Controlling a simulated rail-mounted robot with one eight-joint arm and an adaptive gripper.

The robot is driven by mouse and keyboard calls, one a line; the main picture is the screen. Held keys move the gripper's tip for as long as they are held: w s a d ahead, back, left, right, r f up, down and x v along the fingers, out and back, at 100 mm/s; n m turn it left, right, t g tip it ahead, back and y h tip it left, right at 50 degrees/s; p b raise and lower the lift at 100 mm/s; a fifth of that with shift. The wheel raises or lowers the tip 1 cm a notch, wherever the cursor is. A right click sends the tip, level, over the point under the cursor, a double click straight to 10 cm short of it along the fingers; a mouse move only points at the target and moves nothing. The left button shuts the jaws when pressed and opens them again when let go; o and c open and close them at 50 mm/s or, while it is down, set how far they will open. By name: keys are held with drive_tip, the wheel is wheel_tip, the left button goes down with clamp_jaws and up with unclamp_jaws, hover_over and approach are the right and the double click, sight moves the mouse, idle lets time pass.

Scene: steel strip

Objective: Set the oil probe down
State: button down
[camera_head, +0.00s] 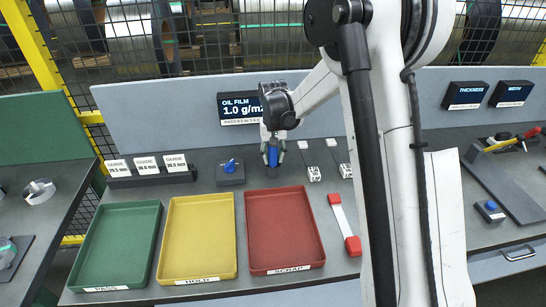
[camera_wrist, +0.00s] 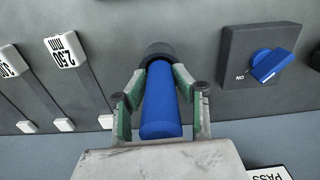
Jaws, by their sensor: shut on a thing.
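The oil probe is a blue cylinder with a black end; in the wrist view the probe (camera_wrist: 160,105) stands between my fingers. My gripper (camera_wrist: 160,78) is shut on it, with green-padded fingers on both sides. In the head view my gripper (camera_head: 272,152) is over the bench behind the red tray, and the blue probe (camera_head: 273,156) shows between its fingers. The black end points toward the bench; I cannot tell whether it touches. The oil film display (camera_head: 240,108) behind reads 1.0 g/m2.
A blue-knobbed switch box (camera_head: 230,170) is left of my gripper. Two labelled white-ended pieces (camera_head: 313,173) are to its right. Green (camera_head: 118,287), yellow (camera_head: 162,240) and red (camera_head: 250,235) trays lie in front. A red-ended white bar (camera_head: 342,222) lies right of the red tray.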

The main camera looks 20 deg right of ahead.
drive_tip(key=shift+f+b, duration=0.3)
drive_tip(key=c, duration=1.3)
unclamp_jaws()
drive_tip(key=shift+r, duration=0.1)
wheel_tip(320, 180, up, 12)
drive_tip(key=shift+f, duration=0.1)
